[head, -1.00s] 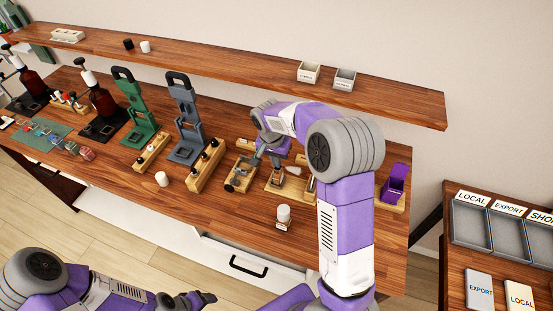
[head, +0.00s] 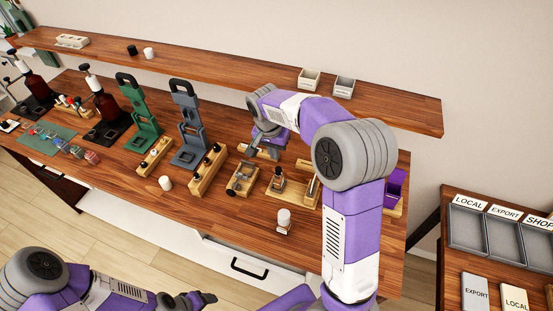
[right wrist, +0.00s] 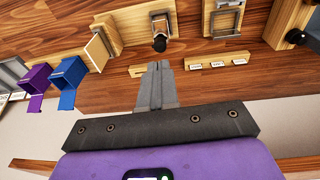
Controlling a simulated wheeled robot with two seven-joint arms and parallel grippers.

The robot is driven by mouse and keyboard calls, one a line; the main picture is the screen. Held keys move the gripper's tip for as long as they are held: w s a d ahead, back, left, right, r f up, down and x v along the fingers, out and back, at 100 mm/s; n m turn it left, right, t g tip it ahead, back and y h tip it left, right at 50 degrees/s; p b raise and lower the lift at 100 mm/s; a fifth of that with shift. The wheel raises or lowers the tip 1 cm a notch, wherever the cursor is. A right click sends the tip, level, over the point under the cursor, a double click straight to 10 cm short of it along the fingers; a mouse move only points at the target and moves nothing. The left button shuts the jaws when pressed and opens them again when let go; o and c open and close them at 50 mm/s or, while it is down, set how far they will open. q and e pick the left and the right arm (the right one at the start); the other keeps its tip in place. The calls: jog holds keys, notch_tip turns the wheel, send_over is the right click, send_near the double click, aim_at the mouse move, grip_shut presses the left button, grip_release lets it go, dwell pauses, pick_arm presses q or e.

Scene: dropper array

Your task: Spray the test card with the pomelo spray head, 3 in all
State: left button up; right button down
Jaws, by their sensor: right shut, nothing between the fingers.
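My right gripper (head: 252,150) is shut and empty over the back of the bench. In the right wrist view its fingertips (right wrist: 158,66) are together, near a small wooden strip with white labels (right wrist: 217,64). A small dark-topped bottle (head: 278,180) stands on a wooden block in front of the gripper. A metal-framed wooden fixture (head: 240,182) stands to its left. I cannot tell which item is the pomelo spray head or the test card; the labels are too small to read. My left gripper (head: 203,299) is at the lower edge, off the bench.
A white-capped jar (head: 283,217) stands near the front edge. Green (head: 142,125) and grey (head: 188,130) press stands are to the left. A purple bin (head: 395,186) is at the right end, with a blue bin (right wrist: 68,82) beside it. A shelf (head: 220,62) runs behind.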

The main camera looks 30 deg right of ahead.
jog(key=r, duration=0.5)
jog(key=shift+a+r, duration=0.1)
jog(key=shift+a, duration=0.3)
jog(key=r+m+y, duration=0.2)
jog(key=m+y, duration=0.1)
jog(key=m, duration=1.5)
send_over(279, 168)
jog(key=d, duration=0.2)
jog(key=shift+w+d+f+g, duration=0.15)
jog(key=shift+d+g, duration=0.05)
jog(key=shift+g, duration=0.1)
jog(key=f, duration=0.4)
jog(key=a+f+b, duration=0.1)
jog(key=f, duration=0.4)
jog(key=a+f+b, duration=0.1)
jog(key=f, duration=0.4)
